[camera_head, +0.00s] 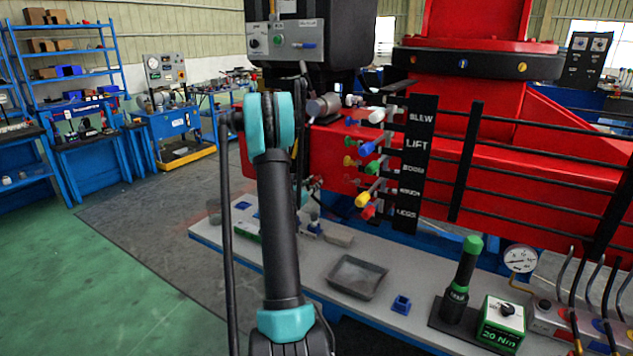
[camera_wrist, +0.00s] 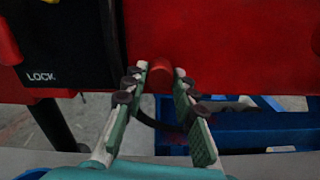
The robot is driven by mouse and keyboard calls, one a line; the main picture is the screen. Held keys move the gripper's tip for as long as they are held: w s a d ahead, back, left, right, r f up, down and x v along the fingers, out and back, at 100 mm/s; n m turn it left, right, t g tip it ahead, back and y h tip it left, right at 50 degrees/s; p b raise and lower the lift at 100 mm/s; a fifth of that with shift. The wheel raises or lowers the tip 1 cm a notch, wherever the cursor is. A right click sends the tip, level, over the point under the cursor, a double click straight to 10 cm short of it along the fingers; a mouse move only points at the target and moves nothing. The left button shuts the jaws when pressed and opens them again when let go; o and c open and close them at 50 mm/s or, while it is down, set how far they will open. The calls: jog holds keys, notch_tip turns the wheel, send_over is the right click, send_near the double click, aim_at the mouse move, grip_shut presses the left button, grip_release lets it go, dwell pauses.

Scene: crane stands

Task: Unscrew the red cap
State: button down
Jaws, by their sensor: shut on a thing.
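The red cap (camera_wrist: 182,74) is a small round red piece against the red beam in the wrist view, at the tips of my gripper. My gripper (camera_wrist: 160,80) has two pale fingers with green pads and dark joints, one on either side, shut on the cap. The cap blends with the red surface behind it, so its edges are hard to tell. In the head view my arm hides most of the gripper.
Several coloured knobs stick out beside a black label board (camera_head: 414,150) on the red machine (camera_head: 470,180). Below is a grey bench (camera_head: 385,318) with a tray (camera_head: 357,277), a blue block (camera_head: 401,305), a green-topped tool (camera_head: 462,275) and a 20 Nm box (camera_head: 500,325). Open floor lies left.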

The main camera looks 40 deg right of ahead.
jog(key=n, duration=0.4)
jog(key=shift+n, duration=0.5)
jog(key=n, duration=0.3)
jog(key=shift+n, duration=1.1)
jog(key=n, duration=0.5)
